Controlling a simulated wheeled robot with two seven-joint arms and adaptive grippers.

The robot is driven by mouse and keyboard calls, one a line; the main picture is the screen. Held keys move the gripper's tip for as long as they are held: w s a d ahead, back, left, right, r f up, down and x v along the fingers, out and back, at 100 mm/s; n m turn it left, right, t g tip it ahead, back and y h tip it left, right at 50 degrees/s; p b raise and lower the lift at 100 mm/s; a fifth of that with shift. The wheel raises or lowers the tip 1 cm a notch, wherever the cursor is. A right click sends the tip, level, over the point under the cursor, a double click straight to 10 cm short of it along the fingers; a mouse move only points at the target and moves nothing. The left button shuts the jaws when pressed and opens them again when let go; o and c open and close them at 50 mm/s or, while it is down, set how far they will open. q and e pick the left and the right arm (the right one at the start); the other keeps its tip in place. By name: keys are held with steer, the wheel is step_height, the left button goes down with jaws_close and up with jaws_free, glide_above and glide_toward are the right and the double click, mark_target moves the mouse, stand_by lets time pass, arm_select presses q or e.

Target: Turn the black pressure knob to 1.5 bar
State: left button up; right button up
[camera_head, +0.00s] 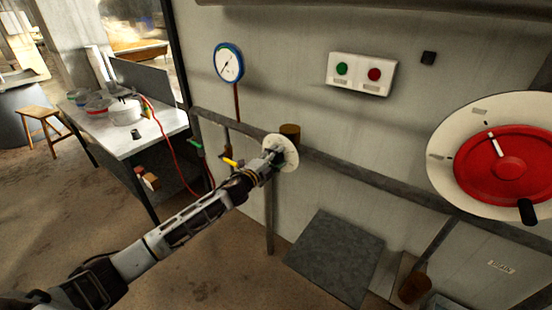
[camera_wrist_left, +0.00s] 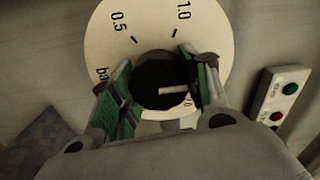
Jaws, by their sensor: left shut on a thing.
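The black pressure knob (camera_wrist_left: 155,78) sits at the centre of a cream dial plate (camera_wrist_left: 110,35) marked "0.5", "1.0" and "bar". The knob's white pointer line points right in the left wrist view, toward the right finger. Any mark there is partly hidden by that finger. My left gripper (camera_wrist_left: 158,88) is shut on the knob, with one green-padded finger on each side. In the head view the dial plate (camera_head: 291,148) shows on the wall, and my left gripper (camera_head: 275,156) covers the knob. My right gripper is not in view.
A blue-rimmed gauge (camera_head: 228,62) hangs above left of the dial; its reading is too small to tell. A button box (camera_head: 361,75) with green and red buttons and a large red wheel (camera_head: 507,168) are to the right. Grey rails and a yellow-handled valve (camera_head: 231,162) are close by.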

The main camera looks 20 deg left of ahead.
arm_select(q)
steer(key=o, duration=1)
steer(key=shift+v, duration=6)
